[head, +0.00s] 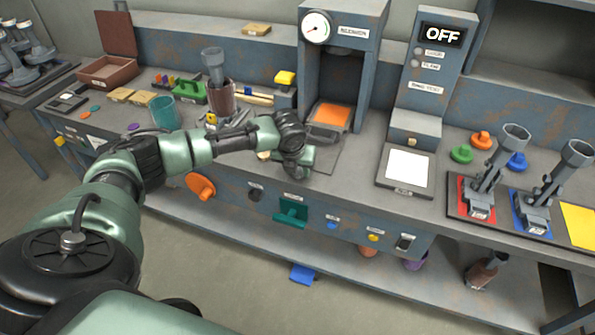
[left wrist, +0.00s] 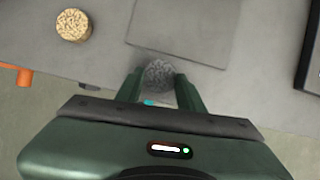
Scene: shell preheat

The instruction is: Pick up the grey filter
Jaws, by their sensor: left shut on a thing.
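The grey filter (left wrist: 159,73) is a small round, speckled grey disc in the left wrist view, between the two green fingers of my left gripper (left wrist: 160,88). The gripper is shut on it, near the front edge of the bench and beside a flat grey plate (left wrist: 180,32). In the head view my left gripper (head: 299,163) is over the bench front, and the filter is hidden there. A similar round tan filter (left wrist: 73,25) lies apart on the bench, up and left in the wrist view. My right gripper is not in view.
A grey press-like machine with a gauge (head: 317,28) and an orange plate (head: 332,117) stands behind the gripper. To the right are a white-topped scale (head: 408,168) and a post reading OFF (head: 441,35). A teal cup (head: 164,112) stands left. Knobs and handles line the bench front.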

